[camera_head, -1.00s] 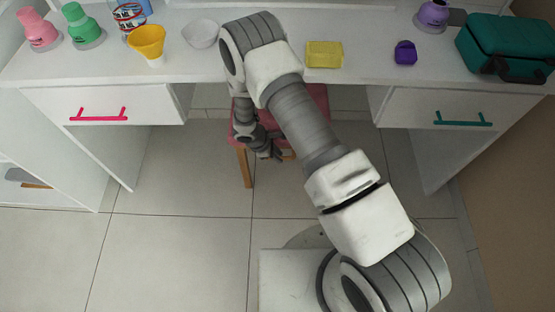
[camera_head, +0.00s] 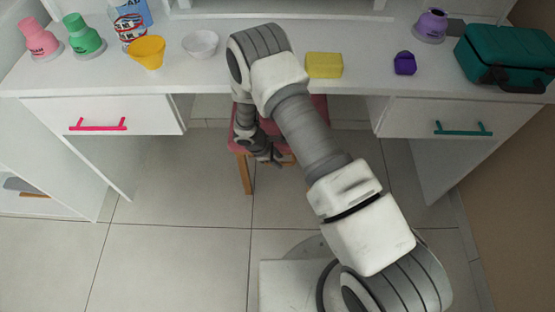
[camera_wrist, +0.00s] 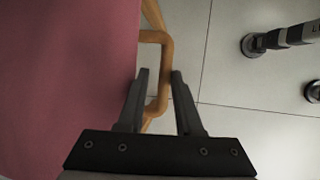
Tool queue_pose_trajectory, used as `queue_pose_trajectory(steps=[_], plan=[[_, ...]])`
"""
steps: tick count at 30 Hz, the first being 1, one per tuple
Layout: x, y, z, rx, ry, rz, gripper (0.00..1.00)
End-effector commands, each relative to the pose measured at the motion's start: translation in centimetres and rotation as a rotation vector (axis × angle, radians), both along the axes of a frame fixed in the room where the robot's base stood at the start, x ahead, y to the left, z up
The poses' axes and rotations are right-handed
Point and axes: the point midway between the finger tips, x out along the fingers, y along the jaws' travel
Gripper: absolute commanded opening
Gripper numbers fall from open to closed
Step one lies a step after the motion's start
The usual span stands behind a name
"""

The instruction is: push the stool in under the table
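The stool stands partly under the table, with a red seat (camera_head: 320,104) and wooden legs (camera_head: 246,174). My arm hides much of it in the head view. My gripper (camera_head: 274,157) is low at the stool's front edge. In the wrist view the seat (camera_wrist: 65,80) fills the left side. My gripper (camera_wrist: 158,74) is open there, with its two fingers apart and a wooden bar (camera_wrist: 166,75) of the stool between them. The left finger is close to the seat's edge; I cannot tell whether it touches. The table (camera_head: 205,80) spans the back, with an open knee space.
Drawers with a pink handle (camera_head: 98,125) and a teal handle (camera_head: 463,129) flank the knee space. The floor in front is clear.

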Motion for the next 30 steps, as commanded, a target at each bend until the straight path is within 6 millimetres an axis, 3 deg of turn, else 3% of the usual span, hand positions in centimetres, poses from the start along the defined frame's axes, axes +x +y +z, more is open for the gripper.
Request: queue_pose_trajectory(steps=[7,21,30], plan=[[-0.1,0.8,2.0,0.002,-0.004,0.002,0.32],[-2.0,5.1,12.1,0.003,-0.003,0.002,0.32],[-2.8,6.5,15.6,0.000,0.000,0.000,0.32]])
